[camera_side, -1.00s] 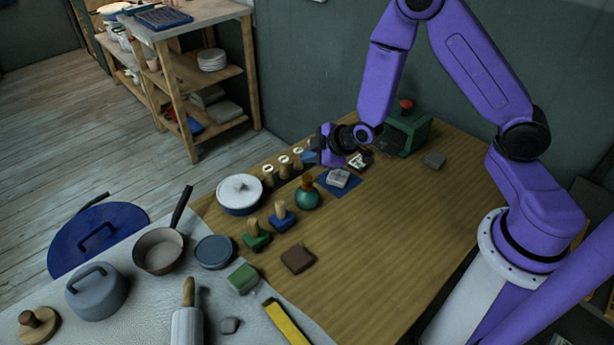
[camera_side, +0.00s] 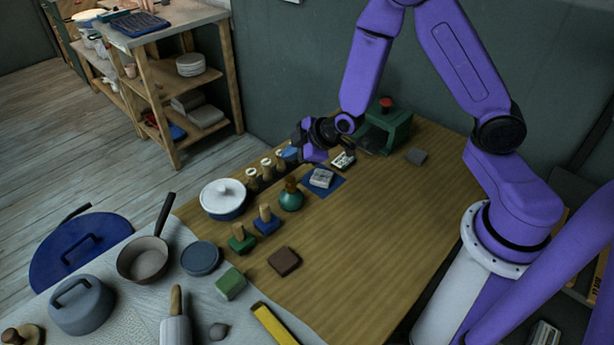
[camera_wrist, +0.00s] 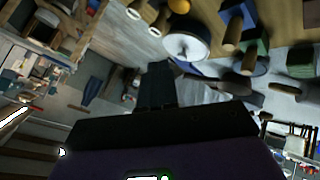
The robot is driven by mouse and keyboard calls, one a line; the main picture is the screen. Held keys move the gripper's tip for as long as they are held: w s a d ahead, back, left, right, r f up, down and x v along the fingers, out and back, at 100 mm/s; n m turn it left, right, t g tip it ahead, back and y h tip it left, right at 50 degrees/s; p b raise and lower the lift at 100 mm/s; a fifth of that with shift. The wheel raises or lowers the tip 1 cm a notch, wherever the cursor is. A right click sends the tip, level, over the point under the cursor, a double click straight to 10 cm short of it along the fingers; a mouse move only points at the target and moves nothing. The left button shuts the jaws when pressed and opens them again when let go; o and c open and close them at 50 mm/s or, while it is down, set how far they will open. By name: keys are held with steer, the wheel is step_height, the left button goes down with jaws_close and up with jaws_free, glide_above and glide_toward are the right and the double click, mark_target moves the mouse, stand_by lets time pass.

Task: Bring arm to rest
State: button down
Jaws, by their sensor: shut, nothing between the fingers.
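My gripper (camera_side: 306,142) hangs above the back edge of the wooden table (camera_side: 370,235) in the side view, near the wooden-handled tools and clear of the tabletop. In the wrist view my gripper (camera_wrist: 157,85) shows as dark fingers closed together with nothing between them. They point outward past the table toward the floor. My purple arm is bent, with its upper links raised. The fingertips are small and dark in the side view.
A green box with red button (camera_side: 387,128) stands behind. The table's middle right is clear.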

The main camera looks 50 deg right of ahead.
steer(key=s+a+r+g+y, duration=0.1)
steer(key=s+a+r+g, duration=0.25)
steer(key=s, duration=0.35)
steer(key=s+a+r+g, duration=0.2)
steer(key=s+a+r, duration=0.15)
steer(key=s, duration=0.45)
steer(key=s+d+r+g+h, duration=0.1)
steer(key=s+d+r, duration=0.1)
steer(key=s, duration=0.3)
steer(key=s+d+r+g+h, duration=0.1)
steer(key=s+d+r, duration=0.1)
steer(key=s, duration=0.4)
steer(key=s+d+r+n+g, duration=0.1)
steer(key=s+d+r, duration=0.2)
steer(key=s+d, duration=0.1)
steer(key=shift+s+d+h, duration=0.25)
steer(key=shift+s+h, duration=0.15)
steer(key=shift+s, duration=0.35)
